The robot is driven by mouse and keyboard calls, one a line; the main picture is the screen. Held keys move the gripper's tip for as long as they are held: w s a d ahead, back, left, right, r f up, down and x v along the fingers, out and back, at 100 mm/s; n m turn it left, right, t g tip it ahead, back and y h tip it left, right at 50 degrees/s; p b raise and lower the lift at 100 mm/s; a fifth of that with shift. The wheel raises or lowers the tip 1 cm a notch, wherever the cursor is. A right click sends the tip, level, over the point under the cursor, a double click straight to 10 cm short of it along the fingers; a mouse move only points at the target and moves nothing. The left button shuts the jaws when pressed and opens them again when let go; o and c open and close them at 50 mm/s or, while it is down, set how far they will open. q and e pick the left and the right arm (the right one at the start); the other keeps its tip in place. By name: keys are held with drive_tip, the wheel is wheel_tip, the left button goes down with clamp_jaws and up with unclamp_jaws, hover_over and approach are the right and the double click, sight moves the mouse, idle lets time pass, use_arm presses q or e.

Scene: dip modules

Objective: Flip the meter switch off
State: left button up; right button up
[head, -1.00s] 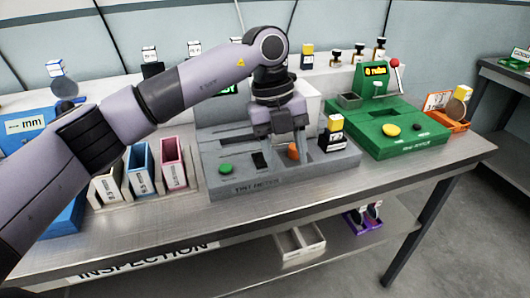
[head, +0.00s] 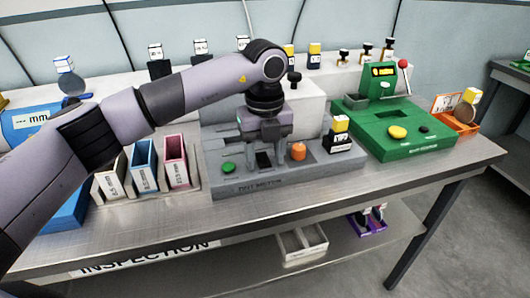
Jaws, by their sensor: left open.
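The grey meter (head: 330,172) sits at the middle of the bench, with lettering along its front edge. On its top are a green button (head: 228,167), a dark switch (head: 264,160) in a slot and an orange knob (head: 298,151). A yellow, white and black module (head: 341,132) stands at its right end. My left gripper (head: 266,147) is open and points down just above and behind the dark switch. I cannot tell whether it touches the switch, or which way the switch is tipped. My right gripper is out of view.
A green machine (head: 400,150) with a red-knobbed lever (head: 403,63) and lit display stands right of the meter. White, blue and pink bins (head: 176,173) stand left. An orange tray (head: 455,125) is at the far right. The bench front is clear.

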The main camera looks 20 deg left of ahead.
sight(261, 155)
use_arm(q)
clamp_jaws()
drive_tip(key=shift+w+a+r+g+h+p, duration=0.15)
drive_tip(key=shift+r+g+h+p, duration=0.2)
drive_tip(key=shift+p, duration=0.45)
drive_tip(key=shift+w+a+f+g+h+p, duration=0.1)
drive_tip(key=shift+w+f+g+h+p, duration=0.1)
drive_tip(key=shift+g+h+p, duration=0.45)
unclamp_jaws()
drive_tip(key=v, duration=0.7)
drive_tip(key=shift+w+r, duration=0.1)
drive_tip(key=shift+w, duration=0.05)
